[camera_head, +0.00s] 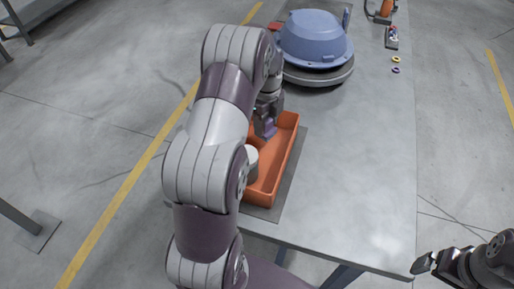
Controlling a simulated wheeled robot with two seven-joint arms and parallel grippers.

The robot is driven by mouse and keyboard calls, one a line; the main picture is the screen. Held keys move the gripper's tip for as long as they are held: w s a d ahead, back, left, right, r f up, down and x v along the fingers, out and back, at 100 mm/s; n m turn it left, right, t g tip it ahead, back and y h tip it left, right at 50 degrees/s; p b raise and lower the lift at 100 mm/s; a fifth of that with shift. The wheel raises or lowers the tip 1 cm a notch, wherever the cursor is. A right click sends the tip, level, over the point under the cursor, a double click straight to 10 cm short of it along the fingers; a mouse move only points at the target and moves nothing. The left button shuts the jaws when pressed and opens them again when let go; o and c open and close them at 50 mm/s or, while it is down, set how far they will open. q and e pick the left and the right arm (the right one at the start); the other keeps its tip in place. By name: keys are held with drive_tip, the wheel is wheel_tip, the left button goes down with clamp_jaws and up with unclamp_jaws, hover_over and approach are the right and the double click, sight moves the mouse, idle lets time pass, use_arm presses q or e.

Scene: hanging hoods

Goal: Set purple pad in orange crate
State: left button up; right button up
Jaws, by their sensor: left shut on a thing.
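The orange crate (287,152) stands on a dark mat at the left side of the grey table. My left gripper (267,131) is over the crate's far half, pointing down. It is shut on the purple pad (266,128), a small piece at its fingertips, partly hidden by the gripper. I cannot tell if the pad touches the crate floor. A pale round thing (251,161) is in the crate's left part, partly hidden by my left arm. My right gripper (424,263) is at the lower right, beyond the table's edge, and its finger gap is unclear.
A blue hood (315,38) on a grey round base stands behind the crate. A yellow ring (395,59), a purple ring (396,71) and a small tray (391,38) lie at the back right. The table's middle and right (360,165) are clear.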

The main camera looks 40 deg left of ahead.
use_arm(q)
drive_tip(key=s, duration=0.2)
drive_tip(key=s+f, duration=0.1)
drive_tip(key=shift+a, duration=0.4)
drive_tip(key=shift+f, duration=2.15)
drive_tip(key=shift+f, duration=0.1)
drive_tip(key=o, duration=1.1)
drive_tip(key=shift+f, duration=0.1)
drive_tip(key=shift+c, duration=0.2)
